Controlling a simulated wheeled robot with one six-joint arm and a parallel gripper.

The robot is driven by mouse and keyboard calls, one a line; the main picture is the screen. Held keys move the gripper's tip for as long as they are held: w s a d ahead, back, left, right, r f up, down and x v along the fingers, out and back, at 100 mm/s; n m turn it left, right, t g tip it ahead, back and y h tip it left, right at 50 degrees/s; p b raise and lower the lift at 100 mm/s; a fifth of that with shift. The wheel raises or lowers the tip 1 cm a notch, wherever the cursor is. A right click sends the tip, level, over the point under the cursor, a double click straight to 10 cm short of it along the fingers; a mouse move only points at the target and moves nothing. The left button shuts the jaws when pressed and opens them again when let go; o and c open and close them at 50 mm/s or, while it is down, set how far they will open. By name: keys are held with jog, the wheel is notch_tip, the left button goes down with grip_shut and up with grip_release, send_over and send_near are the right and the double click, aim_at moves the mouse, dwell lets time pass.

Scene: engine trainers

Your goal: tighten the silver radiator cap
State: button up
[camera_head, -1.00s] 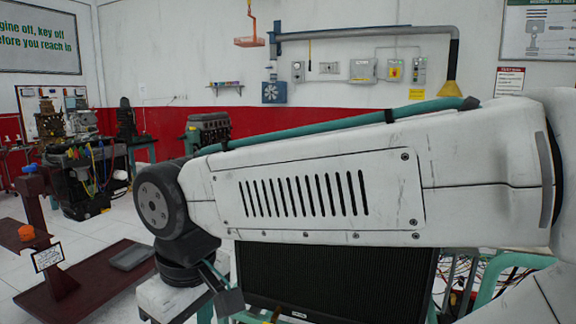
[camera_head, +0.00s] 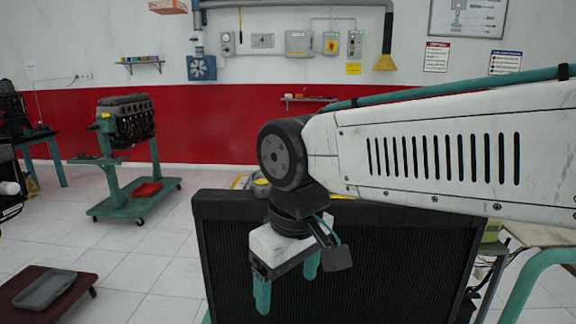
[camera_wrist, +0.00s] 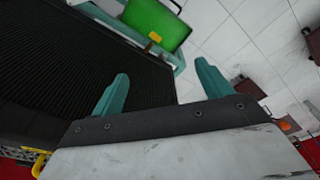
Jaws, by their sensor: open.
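The black radiator (camera_head: 400,270) stands upright in front of me, its finned face towards me. It also shows in the wrist view (camera_wrist: 60,55) as a dark ribbed surface on the left. I cannot make out the silver radiator cap in either view; my arm covers part of the radiator's top edge. My gripper (camera_head: 287,281) points down in front of the radiator's left half, its two teal fingers apart. In the wrist view the fingers (camera_wrist: 162,72) are spread with nothing between them.
A small yellowish round part (camera_head: 261,184) shows behind the radiator's top edge. An engine on a green stand (camera_head: 125,125) is at the back left. A grey tray (camera_head: 45,289) lies on a dark red base at lower left. In the wrist view, a bright green panel (camera_wrist: 155,25) is near the radiator.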

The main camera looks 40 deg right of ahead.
jog(key=shift+o, duration=0.4)
jog(key=w+d+r+n, duration=0.4)
jog(key=w+d+r, duration=0.1)
jog(key=w+r, duration=0.5)
jog(key=shift+w+d+r+n+g, duration=0.15)
jog(key=shift+w+r+n+g, duration=0.2)
jog(key=shift+w, duration=0.9)
notch_tip(320, 180, up, 5)
jog(key=n, duration=0.3)
send_over(262, 182)
jog(key=shift+s+f+g, duration=0.1)
jog(key=shift+g, duration=0.15)
jog(key=shift+w+f+n, duration=0.15)
jog(key=shift+w+n, duration=0.05)
jog(key=shift+n, duration=0.15)
jog(key=shift+f, duration=3.6)
jog(key=c, duration=1)
